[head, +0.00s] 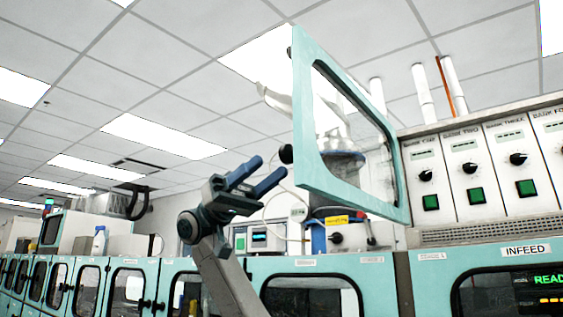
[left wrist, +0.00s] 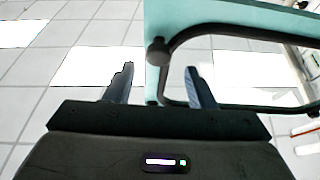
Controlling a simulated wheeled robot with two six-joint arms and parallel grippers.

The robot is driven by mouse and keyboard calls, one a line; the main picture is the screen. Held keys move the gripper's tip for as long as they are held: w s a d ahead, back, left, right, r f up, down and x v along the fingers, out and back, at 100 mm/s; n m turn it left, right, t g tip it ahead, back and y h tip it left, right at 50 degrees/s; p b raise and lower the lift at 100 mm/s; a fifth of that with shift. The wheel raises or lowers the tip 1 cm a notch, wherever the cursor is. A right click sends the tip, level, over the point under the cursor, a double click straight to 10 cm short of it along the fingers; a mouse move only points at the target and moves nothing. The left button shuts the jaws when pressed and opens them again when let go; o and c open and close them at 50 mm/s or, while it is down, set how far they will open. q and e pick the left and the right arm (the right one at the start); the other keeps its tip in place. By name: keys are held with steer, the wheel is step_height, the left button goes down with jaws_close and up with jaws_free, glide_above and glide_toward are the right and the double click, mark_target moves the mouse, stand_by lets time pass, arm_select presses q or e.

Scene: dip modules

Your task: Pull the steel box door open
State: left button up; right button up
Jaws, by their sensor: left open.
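The door (head: 308,150) is a teal frame around a clear window, standing out from the equipment at the right of centre in the head view. It has a dark round knob (head: 286,154) on its near edge. My left gripper (head: 269,167) is open, with its blue-grey fingers just left of and below this knob. In the left wrist view the door (left wrist: 220,14) fills the upper right, and a dark knob (left wrist: 158,52) appears between the open fingers (left wrist: 158,78). I cannot tell whether they touch it. My right gripper is not in view.
A row of teal cabinets (head: 375,262) with dark windows runs along the bottom. Control panels (head: 470,170) with knobs and green buttons stand at the right. A yellow-labelled device (head: 337,221) sits behind the door. The space left of the gripper is open.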

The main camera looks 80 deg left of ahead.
arm_select(q)
steer(key=shift+v, duration=2.15)
